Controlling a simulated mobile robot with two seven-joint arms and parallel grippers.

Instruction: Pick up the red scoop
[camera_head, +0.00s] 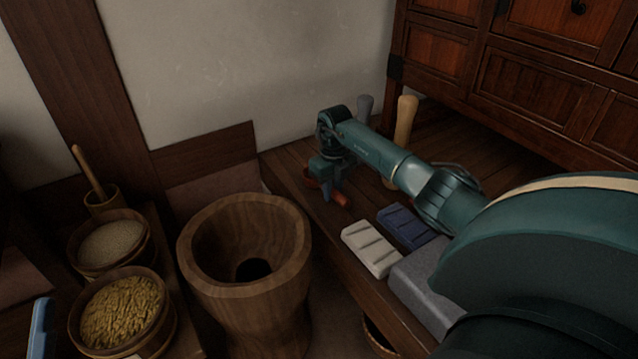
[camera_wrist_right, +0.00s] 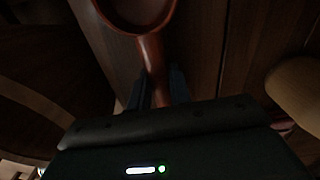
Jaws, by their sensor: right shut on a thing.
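The red scoop (camera_head: 340,197) is at the back of the wooden bench, right of the large wooden mortar. My right gripper (camera_head: 328,184) reaches down over it and hides part of it in the head view. In the right wrist view the scoop's round bowl (camera_wrist_right: 138,12) is at the top, and its handle runs down between the fingers. The right gripper (camera_wrist_right: 160,88) is shut on the handle. I cannot tell whether the scoop still touches the bench.
The wooden mortar (camera_head: 205,262) stands left of the bench. A white block (camera_head: 371,249), a blue block (camera_head: 407,225) and a grey block (camera_head: 425,290) lie on the bench under my right arm. A pale wooden pestle (camera_head: 405,122) stands behind it. Grain tubs (camera_head: 150,338) are at left.

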